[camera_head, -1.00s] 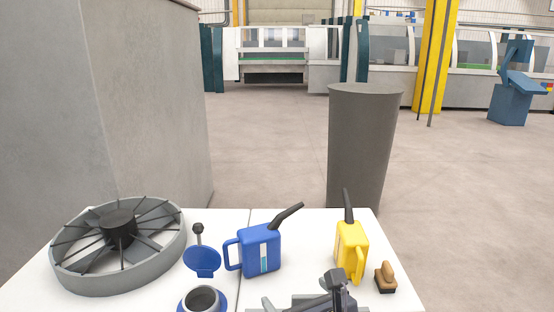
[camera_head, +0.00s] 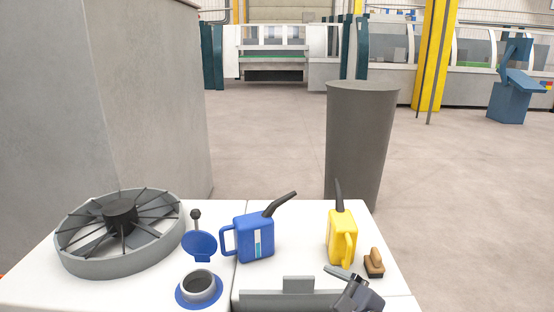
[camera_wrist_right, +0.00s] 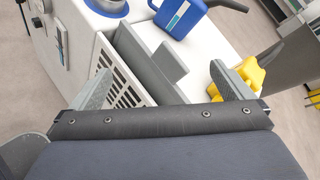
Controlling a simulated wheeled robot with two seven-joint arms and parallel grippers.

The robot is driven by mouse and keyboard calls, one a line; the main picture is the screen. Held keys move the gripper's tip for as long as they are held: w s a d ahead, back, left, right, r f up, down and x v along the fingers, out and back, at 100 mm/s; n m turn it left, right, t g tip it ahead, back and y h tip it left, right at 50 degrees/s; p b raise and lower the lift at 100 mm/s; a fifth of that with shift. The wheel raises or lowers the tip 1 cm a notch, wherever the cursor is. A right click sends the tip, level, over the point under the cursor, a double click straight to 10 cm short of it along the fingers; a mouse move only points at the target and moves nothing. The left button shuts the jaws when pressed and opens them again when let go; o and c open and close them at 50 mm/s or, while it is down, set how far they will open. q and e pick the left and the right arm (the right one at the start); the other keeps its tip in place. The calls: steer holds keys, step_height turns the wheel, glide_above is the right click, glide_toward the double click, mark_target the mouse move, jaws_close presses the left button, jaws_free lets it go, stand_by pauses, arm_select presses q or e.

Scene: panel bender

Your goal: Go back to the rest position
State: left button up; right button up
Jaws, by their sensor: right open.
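My right gripper (camera_head: 352,287) is at the bottom of the head view, over the near right part of the white table (camera_head: 295,225). In the right wrist view, its two grey fingers (camera_wrist_right: 165,85) are spread apart with nothing held between them. A grey upright plate (camera_wrist_right: 143,62) lies beyond the fingers; it also shows in the head view (camera_head: 285,299). The yellow can (camera_head: 341,237) stands past the gripper and is partly hidden behind one finger in the wrist view. My left gripper is out of view.
The blue can (camera_head: 254,238), a brush (camera_head: 374,262), a grey fan wheel (camera_head: 118,250) and an open blue-rimmed filler neck (camera_head: 199,286) with its lid (camera_head: 200,245) are on the table. A dark grey bin (camera_head: 360,145) stands behind. Clear floor lies to the right.

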steer(key=s+d+f+n+g+h, duration=0.1)
steer(key=s+d+f+n+g, duration=0.2)
steer(key=s+d+n, duration=0.3)
steer(key=s+d+f+n+g+h, duration=0.2)
steer(key=s+d+f+n, duration=0.3)
steer(key=n, duration=0.9)
steer(key=s+d, duration=0.2)
steer(key=s, duration=0.2)
steer(key=shift+d+f+n+g+b, duration=0.15)
steer(key=shift+f+n+g+b, duration=0.15)
steer(key=shift+g+b, duration=0.1)
